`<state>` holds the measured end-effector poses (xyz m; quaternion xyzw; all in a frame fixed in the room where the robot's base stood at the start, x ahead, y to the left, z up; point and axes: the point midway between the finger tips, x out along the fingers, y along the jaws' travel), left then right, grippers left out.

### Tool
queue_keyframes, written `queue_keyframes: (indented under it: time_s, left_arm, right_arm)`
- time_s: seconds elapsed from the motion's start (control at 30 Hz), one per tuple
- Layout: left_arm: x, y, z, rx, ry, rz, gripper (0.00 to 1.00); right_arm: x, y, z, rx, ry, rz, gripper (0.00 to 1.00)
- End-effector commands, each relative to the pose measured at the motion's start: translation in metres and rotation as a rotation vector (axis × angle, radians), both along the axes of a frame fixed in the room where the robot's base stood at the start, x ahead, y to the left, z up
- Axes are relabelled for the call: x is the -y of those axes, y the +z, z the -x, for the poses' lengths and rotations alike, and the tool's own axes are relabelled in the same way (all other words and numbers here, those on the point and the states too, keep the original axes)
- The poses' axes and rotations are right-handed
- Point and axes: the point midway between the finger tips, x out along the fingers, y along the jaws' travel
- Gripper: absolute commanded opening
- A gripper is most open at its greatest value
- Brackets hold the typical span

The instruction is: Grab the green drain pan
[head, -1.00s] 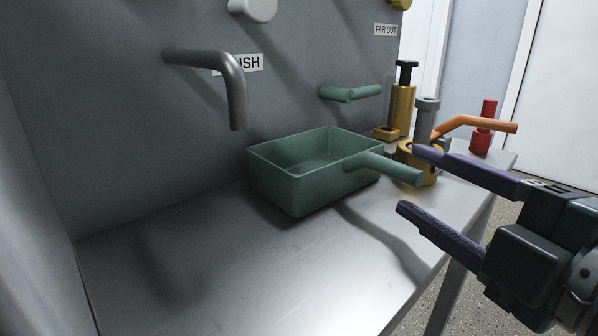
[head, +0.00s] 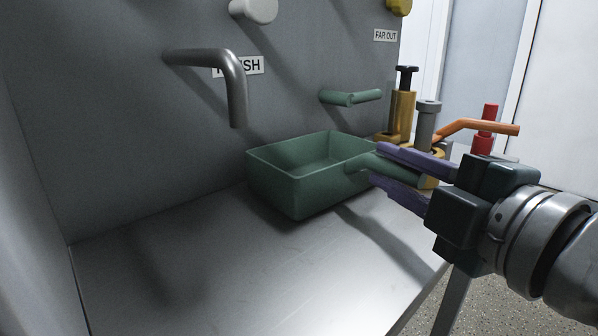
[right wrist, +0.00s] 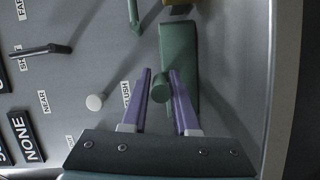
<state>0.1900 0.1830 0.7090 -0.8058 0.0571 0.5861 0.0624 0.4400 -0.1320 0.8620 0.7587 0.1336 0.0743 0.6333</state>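The green drain pan (head: 300,190) is an open rectangular tub with a round handle on its right. It sits on the metal bench under the bent grey spout. My right gripper (head: 372,160) has its two purple fingers on either side of the handle and looks shut on it. The right wrist view shows the round handle end between the fingers (right wrist: 160,80), with the pan (right wrist: 180,50) beyond. My left gripper is not in view.
The grey spout (head: 236,90) hangs above the pan's left side. A green bar (head: 350,97) sticks out of the wall. A gold pump (head: 402,115), an orange lever (head: 480,126) and a red cylinder (head: 484,140) stand behind my gripper. The bench (head: 220,270) is clear in front.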

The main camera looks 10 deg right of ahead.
Motion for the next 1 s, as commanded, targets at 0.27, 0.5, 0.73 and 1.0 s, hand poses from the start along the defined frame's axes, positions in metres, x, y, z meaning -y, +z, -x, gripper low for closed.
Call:
queue_keyframes:
  time_s: [0.27, 0.5, 0.73, 1.0]
  left_arm:
    - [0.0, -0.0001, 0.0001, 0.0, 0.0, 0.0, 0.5]
    - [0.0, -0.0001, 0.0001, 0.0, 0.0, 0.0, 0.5]
    - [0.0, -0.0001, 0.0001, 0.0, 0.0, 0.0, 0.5]
    - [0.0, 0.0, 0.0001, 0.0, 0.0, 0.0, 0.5]
  right_arm:
    - [0.0001, 0.0002, 0.0001, 0.001, 0.0, 0.0, 0.0]
    - [0.0001, 0.0005, 0.0, 0.002, 0.0, -0.001, 0.0]
    - [0.0001, 0.0008, 0.0, 0.002, 0.001, -0.001, 0.0]
    - [-0.0001, 0.0012, 0.0, 0.003, 0.0, -0.001, 0.0]
